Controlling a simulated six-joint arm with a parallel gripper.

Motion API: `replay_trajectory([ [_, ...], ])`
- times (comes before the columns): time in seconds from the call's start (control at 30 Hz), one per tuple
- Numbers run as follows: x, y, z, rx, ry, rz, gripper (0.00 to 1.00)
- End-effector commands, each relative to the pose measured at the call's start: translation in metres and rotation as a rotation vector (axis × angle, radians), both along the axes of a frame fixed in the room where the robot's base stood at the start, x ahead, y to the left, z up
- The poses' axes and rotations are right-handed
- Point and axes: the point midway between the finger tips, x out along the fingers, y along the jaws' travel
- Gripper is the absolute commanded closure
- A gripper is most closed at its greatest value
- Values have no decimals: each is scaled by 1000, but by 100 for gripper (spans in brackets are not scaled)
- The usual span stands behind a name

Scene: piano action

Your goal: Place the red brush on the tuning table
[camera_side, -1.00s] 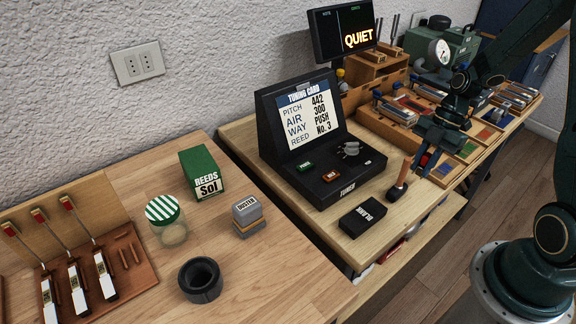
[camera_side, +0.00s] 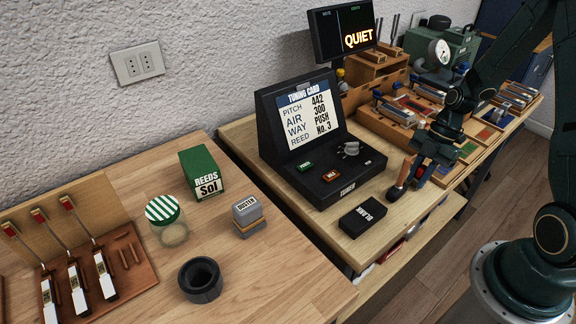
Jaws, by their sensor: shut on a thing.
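My gripper (camera_side: 411,178) points down at the front right of the wooden table (camera_side: 372,237) that carries the dark tuner (camera_side: 325,180). It is shut on a slim reddish-brown piece with a dark lower end, which I take for the red brush (camera_side: 402,177). The brush is nearly upright, leaning slightly, to the right of the tuner and behind the black block marked BLANK (camera_side: 362,219). The fingers hide part of it. I cannot tell whether its lower end touches the tabletop.
Wooden trays with small parts (camera_side: 398,112) stand behind my gripper. Bare tabletop shows around the BLANK block.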

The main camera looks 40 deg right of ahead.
Motion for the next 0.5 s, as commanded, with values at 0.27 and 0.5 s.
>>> replay_trajectory([
  [0.27, 0, 0, -1, 0, 0, 0, 60],
  [0.5, 0, 0, -1, 0, 0, 0, 60],
])
